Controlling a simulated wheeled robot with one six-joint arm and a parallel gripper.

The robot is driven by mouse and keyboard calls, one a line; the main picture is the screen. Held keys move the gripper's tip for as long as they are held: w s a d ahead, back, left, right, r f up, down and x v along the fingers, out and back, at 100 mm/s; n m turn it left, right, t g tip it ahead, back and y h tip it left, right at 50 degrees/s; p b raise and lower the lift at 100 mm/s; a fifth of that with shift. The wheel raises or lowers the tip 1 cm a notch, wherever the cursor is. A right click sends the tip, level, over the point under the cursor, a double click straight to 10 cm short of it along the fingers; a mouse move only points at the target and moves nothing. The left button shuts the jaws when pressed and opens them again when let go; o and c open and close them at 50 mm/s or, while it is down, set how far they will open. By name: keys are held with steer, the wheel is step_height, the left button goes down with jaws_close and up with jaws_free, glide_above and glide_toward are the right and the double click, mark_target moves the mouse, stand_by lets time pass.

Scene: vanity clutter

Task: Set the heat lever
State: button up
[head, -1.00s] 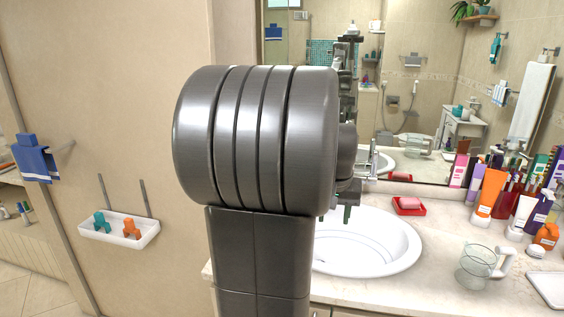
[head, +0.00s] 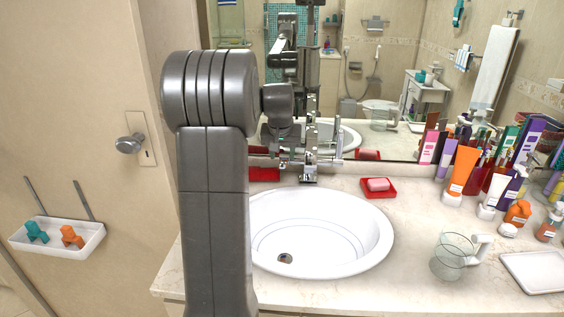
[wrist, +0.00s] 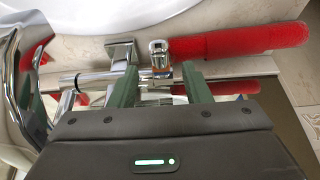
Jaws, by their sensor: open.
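The chrome faucet (head: 309,168) stands at the back of the white sink, against the mirror. My gripper (wrist: 159,68) is open, with its green fingers on either side of a short upright chrome piece (wrist: 159,50) of the faucet in the wrist view. I cannot tell whether the fingers touch it, nor clearly make out which part is the heat lever. A large blurred curve of chrome (wrist: 14,85) fills the left edge of the wrist view. In the head view my arm hides part of the sink, and the fingertips cannot be told from the faucet.
A red object (head: 264,174) lies just left of the faucet; a red soap dish (head: 367,190) with pink soap is right of it. Tubes and bottles crowd the right counter. A clear mug (head: 450,262) and white tray (head: 540,272) stand in front of them. The sink is empty.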

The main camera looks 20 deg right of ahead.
mark_target(283, 161)
steer(key=shift+x, duration=2.65)
jaws_close()
